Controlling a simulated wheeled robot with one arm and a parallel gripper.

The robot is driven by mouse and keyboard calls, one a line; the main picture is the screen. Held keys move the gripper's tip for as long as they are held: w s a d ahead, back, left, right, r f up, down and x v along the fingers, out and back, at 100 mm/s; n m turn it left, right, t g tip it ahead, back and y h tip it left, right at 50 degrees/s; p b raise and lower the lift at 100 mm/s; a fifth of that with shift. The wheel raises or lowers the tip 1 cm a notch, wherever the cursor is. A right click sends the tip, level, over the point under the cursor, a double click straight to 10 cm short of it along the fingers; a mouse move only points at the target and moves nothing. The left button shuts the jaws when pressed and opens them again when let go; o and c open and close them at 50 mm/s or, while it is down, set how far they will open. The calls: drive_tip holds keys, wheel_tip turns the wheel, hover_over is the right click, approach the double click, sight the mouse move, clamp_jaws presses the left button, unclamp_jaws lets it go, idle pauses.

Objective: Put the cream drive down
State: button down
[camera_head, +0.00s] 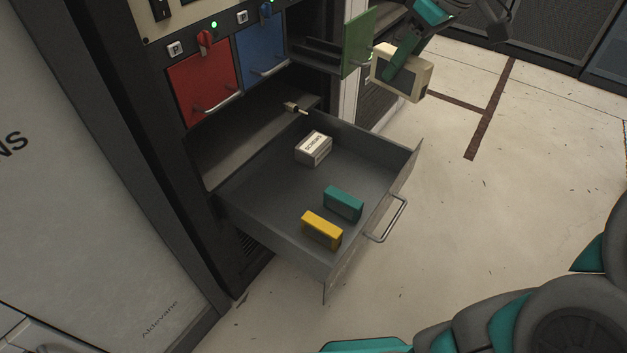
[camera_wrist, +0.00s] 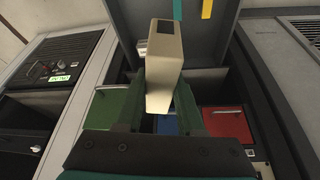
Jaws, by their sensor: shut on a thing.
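The cream drive (camera_head: 418,84) is a boxy block with a dark panel on one face. My gripper (camera_head: 402,66) is shut on it and holds it in the air, beyond the far right part of the open drawer and beside the green-fronted unit. In the wrist view the drive (camera_wrist: 164,68) stands up between the two green fingers of my gripper (camera_wrist: 160,92). The grey drawer (camera_head: 270,214) below is pulled out. In it lie a teal block (camera_head: 343,203), a yellow block (camera_head: 321,229) and a white labelled box (camera_head: 313,148).
The rack has a red front (camera_head: 202,88), a blue front (camera_head: 261,50) and a green front (camera_head: 358,42) that stands out from the rack. A small plug-like item (camera_head: 294,107) lies at the drawer's back. The drawer's left and middle floor is bare. Pale floor (camera_head: 480,215) is open on the right.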

drive_tip(key=w+f+m+h, duration=0.1)
drive_tip(key=w+f+m, duration=0.1)
drive_tip(key=f, duration=0.9)
drive_tip(key=w+a+f+m+h, duration=0.1)
drive_tip(key=w+f+m, duration=0.2)
drive_tip(key=f, duration=0.8)
drive_tip(key=w+a+f+m+h, duration=0.1)
drive_tip(key=w+f+m, duration=0.2)
drive_tip(key=f, duration=0.8)
drive_tip(key=shift+w+a+f+t, duration=0.15)
drive_tip(key=shift+w+t, duration=0.25)
drive_tip(key=shift+w, duration=0.6)
